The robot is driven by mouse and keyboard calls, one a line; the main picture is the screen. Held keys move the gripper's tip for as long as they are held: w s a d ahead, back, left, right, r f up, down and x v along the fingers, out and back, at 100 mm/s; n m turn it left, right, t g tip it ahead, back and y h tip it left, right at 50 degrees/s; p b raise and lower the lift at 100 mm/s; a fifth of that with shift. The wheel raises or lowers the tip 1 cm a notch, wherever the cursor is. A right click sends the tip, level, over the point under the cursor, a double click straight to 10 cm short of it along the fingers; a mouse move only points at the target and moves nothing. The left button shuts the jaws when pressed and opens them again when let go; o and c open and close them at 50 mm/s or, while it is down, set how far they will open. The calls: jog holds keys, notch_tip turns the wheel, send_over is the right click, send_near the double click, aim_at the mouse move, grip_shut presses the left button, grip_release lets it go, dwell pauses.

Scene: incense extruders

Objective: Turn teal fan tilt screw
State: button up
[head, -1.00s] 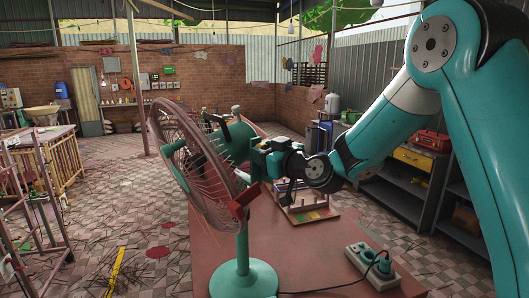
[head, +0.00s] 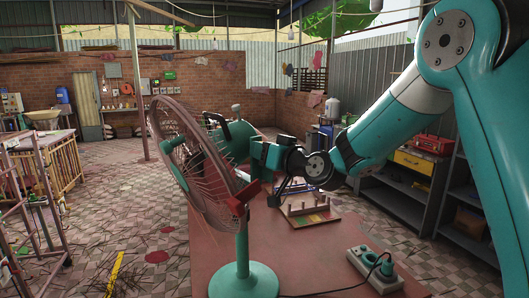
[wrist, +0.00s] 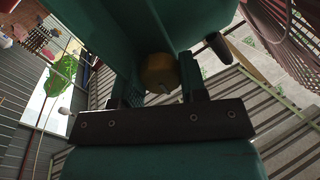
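The teal fan stands on the reddish table in the head view, with a round teal base (head: 243,281), a pole, a teal motor housing (head: 240,141) and a wire guard (head: 186,160) facing left. A red part (head: 241,201) shows at the neck, where the pole meets the head. My gripper (head: 257,157) is at the rear right of the motor housing, above the red part. In the wrist view, a brass-coloured round knob (wrist: 159,73) shows between teal surfaces in front of my gripper. I cannot tell whether the fingers touch it, or whether it is the tilt screw.
A power strip (head: 374,270) with a plug and cable lies at the table's front right. Grey shelving (head: 399,196) stands at the right. The tiled floor at the left holds scattered sticks and a pink frame (head: 38,205).

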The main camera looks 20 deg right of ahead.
jog(key=o, duration=0.4)
jog(key=b+v, duration=0.9)
jog(key=v, duration=0.8)
jog(key=shift+s+b, duration=0.2)
jog(key=shift+b, duration=0.1)
